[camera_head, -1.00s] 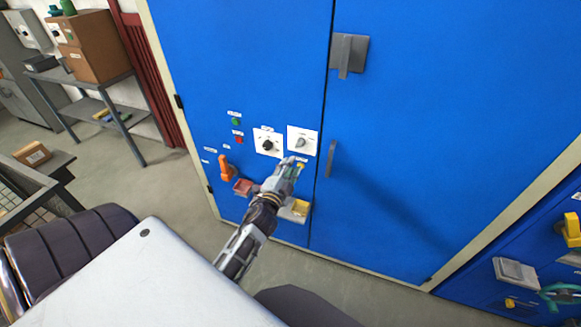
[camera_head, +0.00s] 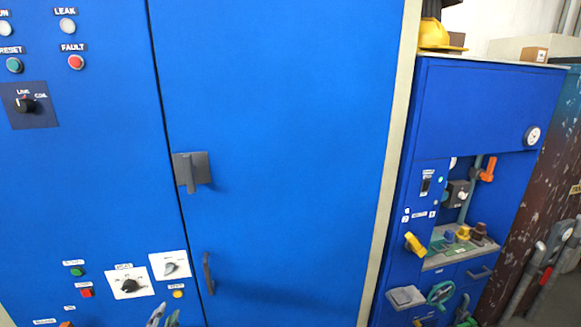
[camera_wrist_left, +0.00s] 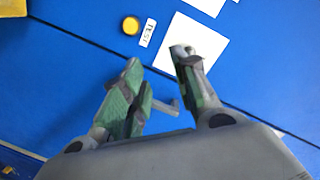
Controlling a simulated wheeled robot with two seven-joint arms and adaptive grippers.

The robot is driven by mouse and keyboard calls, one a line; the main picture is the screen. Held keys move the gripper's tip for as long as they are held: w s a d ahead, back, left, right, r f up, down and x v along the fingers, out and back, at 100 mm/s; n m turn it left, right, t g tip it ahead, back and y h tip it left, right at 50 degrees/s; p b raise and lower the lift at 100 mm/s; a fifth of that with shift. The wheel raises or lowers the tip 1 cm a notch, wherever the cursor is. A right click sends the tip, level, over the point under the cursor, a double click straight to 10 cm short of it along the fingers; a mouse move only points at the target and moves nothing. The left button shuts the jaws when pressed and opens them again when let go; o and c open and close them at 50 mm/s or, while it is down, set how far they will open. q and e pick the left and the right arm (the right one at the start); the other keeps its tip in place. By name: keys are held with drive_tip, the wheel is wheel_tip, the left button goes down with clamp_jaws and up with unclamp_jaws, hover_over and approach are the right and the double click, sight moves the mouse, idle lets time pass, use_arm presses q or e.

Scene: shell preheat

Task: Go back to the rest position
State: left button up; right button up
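My left gripper (camera_head: 163,318) shows only its fingertips at the bottom edge of the head view, in front of the blue cabinet (camera_head: 290,130). In the left wrist view my left gripper (camera_wrist_left: 158,62) has its two green-grey fingers apart, with nothing held between them. A white plate (camera_wrist_left: 212,42) lies behind the right finger, and a yellow button (camera_wrist_left: 130,25) with a TEST label is just beyond the fingers. My right gripper is in neither view.
The cabinet carries a dial on a white plate (camera_head: 129,284), a second dial plate (camera_head: 160,267), a door handle (camera_head: 208,275) and a grey latch (camera_head: 191,172). A second blue panel (camera_head: 480,100) with valves and levers stands at the right.

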use_arm(q)
drive_tip(key=s+d+f+n+g+h, duration=0.1)
drive_tip(key=s+d+f+g, duration=0.3)
drive_tip(key=f, duration=0.8)
drive_tip(key=s+f+n+g+h, duration=0.15)
drive_tip(key=s+f, duration=0.45)
drive_tip(key=f, duration=0.7)
drive_tip(key=s+d+f+n+g, duration=0.25)
drive_tip(key=s+f, duration=0.25)
drive_tip(key=f, duration=0.7)
drive_tip(key=s+d+f+g, duration=0.1)
drive_tip(key=s+f+g, duration=0.1)
drive_tip(key=s+f, duration=0.4)
drive_tip(key=s+d+f+g+h, duration=0.1)
drive_tip(key=s+f+g, duration=0.2)
drive_tip(key=s+f, duration=0.4)
drive_tip(key=s+d+f+g, duration=0.1)
drive_tip(key=s+f, duration=0.6)
drive_tip(key=s, duration=1.1)
drive_tip(key=shift+s+d+f+g, duration=0.2)
drive_tip(key=shift+d+g, duration=0.1)
drive_tip(key=shift+g, duration=0.4)
drive_tip(key=shift+h, duration=0.25)
